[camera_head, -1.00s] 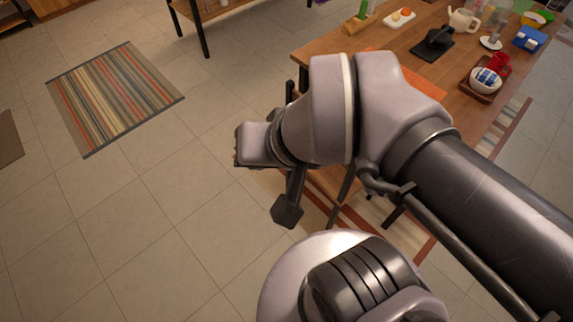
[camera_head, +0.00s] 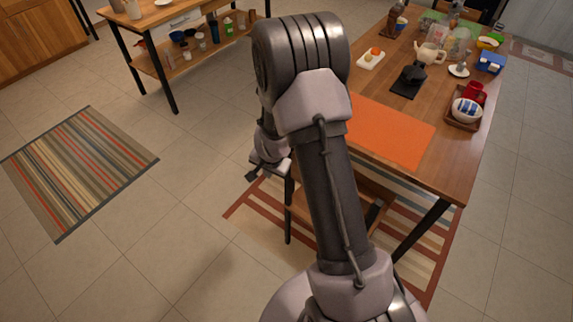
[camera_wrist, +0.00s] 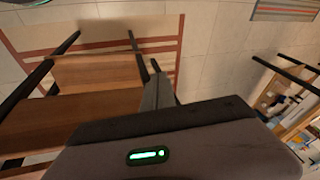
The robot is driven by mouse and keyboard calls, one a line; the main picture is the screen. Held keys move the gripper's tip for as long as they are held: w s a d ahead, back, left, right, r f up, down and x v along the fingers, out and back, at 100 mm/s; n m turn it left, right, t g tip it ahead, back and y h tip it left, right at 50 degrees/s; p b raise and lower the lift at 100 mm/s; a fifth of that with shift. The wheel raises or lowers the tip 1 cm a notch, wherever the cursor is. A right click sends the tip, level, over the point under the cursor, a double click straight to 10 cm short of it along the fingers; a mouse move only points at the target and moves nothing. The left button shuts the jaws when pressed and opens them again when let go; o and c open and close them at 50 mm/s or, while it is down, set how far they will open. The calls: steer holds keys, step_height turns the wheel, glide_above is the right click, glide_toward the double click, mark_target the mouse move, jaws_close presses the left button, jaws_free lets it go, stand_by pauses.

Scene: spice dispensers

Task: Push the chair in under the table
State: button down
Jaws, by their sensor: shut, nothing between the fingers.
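The table (camera_head: 455,150) has a wooden top and dark legs, with an orange mat (camera_head: 390,132) on it. The chair's brown seat (camera_head: 375,190) shows partly at the table's near side, with a dark leg (camera_head: 288,215) left of my arm. My arm hides most of the chair. In the wrist view a wooden panel (camera_wrist: 95,72) with black legs, apparently the seat, lies left of my gripper (camera_wrist: 152,90). My gripper (camera_head: 253,174) is shut and empty, low on the chair's left side. I cannot tell whether it touches the chair.
A striped rug (camera_head: 80,170) lies on open tiled floor at left. A red-bordered rug (camera_head: 240,210) lies under the chair and table. A shelf table (camera_head: 150,25) with jars stands at the back left. A teapot (camera_head: 430,55) and bowl (camera_head: 466,110) stand on the table.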

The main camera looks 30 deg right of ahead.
steer(key=s+d+f+m+g+h, duration=0.15)
steer(key=s+f, duration=0.35)
steer(key=f, duration=0.5)
steer(key=s+d+f, duration=0.3)
steer(key=s+f, duration=0.2)
steer(key=f, duration=0.4)
steer(key=s+d+f+m+g+h, duration=0.15)
steer(key=s+f, duration=0.35)
steer(key=f, duration=0.5)
steer(key=w+d+f+b, duration=0.2)
steer(key=d+f+b, duration=0.4)
steer(key=f, duration=0.3)
steer(key=shift+w+d+f+y, duration=0.15)
steer(key=shift+d+f+y, duration=0.15)
steer(key=shift+d, duration=0.15)
